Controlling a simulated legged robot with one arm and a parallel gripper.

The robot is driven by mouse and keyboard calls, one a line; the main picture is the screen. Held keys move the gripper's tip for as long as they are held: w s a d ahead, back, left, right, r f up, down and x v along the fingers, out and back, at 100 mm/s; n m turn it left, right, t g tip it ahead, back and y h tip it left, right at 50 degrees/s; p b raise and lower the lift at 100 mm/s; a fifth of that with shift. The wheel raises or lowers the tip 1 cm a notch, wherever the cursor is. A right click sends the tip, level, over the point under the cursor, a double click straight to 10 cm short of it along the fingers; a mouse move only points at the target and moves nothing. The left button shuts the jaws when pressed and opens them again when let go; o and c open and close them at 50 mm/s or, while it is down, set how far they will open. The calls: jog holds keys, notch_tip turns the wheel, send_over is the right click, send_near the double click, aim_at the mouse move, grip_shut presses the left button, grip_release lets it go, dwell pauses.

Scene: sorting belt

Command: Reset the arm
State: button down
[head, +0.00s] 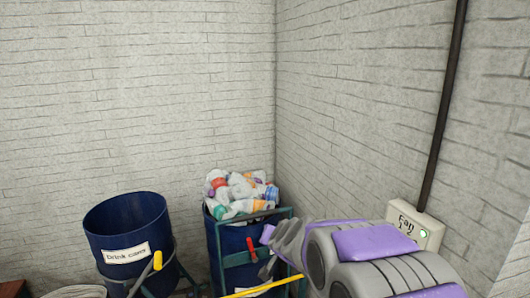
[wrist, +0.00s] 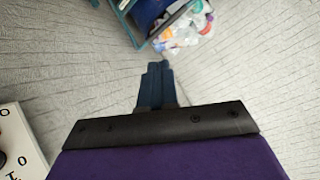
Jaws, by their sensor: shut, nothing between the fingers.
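My arm, grey with purple pads, reaches in from the lower right of the head view. In the wrist view my gripper (wrist: 157,66) shows as two dark blue fingers close together, shut with nothing between them. Its tips point toward the bin of bottles and the pale brick wall. In the head view the fingers are hard to make out.
A blue bin (head: 228,240) heaped with plastic bottles (head: 238,192) stands in the corner. A blue "Drink cans" bin (head: 128,222) stands to its left. A "Fan" switch box (head: 414,226) and a dark pipe (head: 444,105) are on the right wall, close behind my arm in the picture.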

jog(key=s+a+f+n+g+y+b, duration=0.1)
jog(key=s+a+g, duration=0.1)
jog(key=s, duration=0.5)
jog(key=s+a+f+n+g, duration=0.1)
jog(key=s+f+g, duration=0.1)
jog(key=s, duration=0.5)
jog(key=s+d+f+g+h+b, duration=0.1)
jog(key=s+d, duration=0.3)
jog(key=s, duration=0.7)
jog(key=s+d+f+g+h+b, duration=0.1)
jog(key=s+d+f+g, duration=0.2)
jog(key=s, duration=0.8)
jog(key=s+d+f+n+g+h+b, duration=0.1)
jog(key=s+d+g, duration=0.3)
jog(key=s, duration=0.7)
jog(key=shift+d+f, duration=0.5)
